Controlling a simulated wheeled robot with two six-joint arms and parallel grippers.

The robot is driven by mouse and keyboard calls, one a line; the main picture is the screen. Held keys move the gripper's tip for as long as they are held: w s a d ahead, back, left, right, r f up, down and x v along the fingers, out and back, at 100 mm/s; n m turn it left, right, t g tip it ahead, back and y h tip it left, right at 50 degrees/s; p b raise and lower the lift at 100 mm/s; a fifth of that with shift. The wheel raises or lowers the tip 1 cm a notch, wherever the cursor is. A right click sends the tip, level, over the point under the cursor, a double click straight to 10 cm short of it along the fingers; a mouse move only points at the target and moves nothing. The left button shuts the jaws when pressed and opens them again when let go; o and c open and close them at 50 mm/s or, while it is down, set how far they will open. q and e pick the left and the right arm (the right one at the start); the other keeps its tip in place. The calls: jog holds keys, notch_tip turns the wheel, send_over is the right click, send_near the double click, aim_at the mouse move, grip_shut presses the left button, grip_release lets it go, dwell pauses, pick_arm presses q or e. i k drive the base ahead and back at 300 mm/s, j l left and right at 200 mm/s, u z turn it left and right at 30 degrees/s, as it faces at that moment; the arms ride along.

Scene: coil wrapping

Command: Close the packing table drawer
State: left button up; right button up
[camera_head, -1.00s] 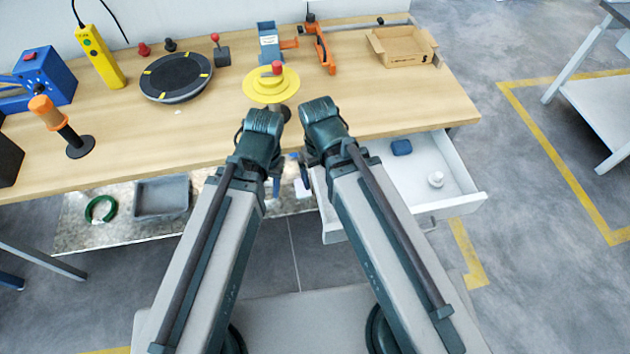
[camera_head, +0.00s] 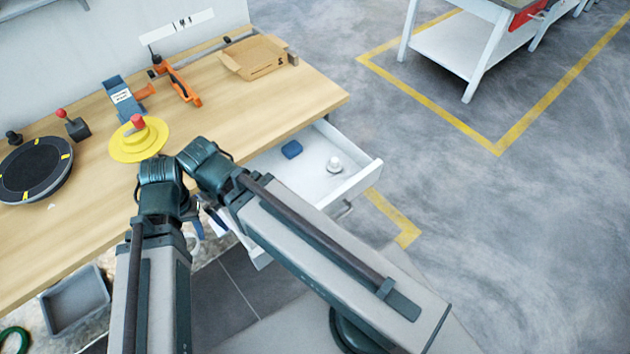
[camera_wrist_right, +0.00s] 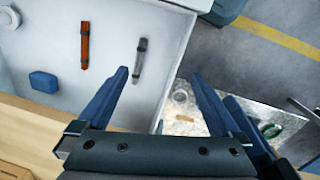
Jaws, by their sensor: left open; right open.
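The packing table drawer (camera_head: 350,188) is white and stands pulled out from under the right end of the wooden table (camera_head: 215,115). It holds a blue block (camera_head: 292,149) and a white round piece (camera_head: 334,164). The right wrist view also shows an orange stick (camera_wrist_right: 85,45) and a grey stick (camera_wrist_right: 140,60) in it. My left gripper (camera_head: 197,224) hangs low between my forearms, left of the drawer, mostly hidden. My right gripper (camera_wrist_right: 160,73) is open and empty; in its view one finger overlaps the drawer's inside, the other lies beyond its wall. Contact cannot be told.
On the tabletop are a yellow disc (camera_head: 140,140) with a red knob, a black round turntable (camera_head: 36,168), an orange clamp (camera_head: 183,88) and an open cardboard box (camera_head: 254,58). A grey bin (camera_head: 75,300) sits below. Floor right of the drawer is clear.

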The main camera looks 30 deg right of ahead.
aim_at(307, 175)
jog(key=l+z, duration=0.1)
jog(key=z, duration=0.3)
jog(key=i+z, duration=0.1)
jog(key=z, duration=0.3)
jog(key=i+z, duration=0.1)
jog(key=z, duration=0.3)
jog(key=k+j+z, duration=0.1)
jog(key=k+z, duration=0.2)
jog(key=k, duration=0.45)
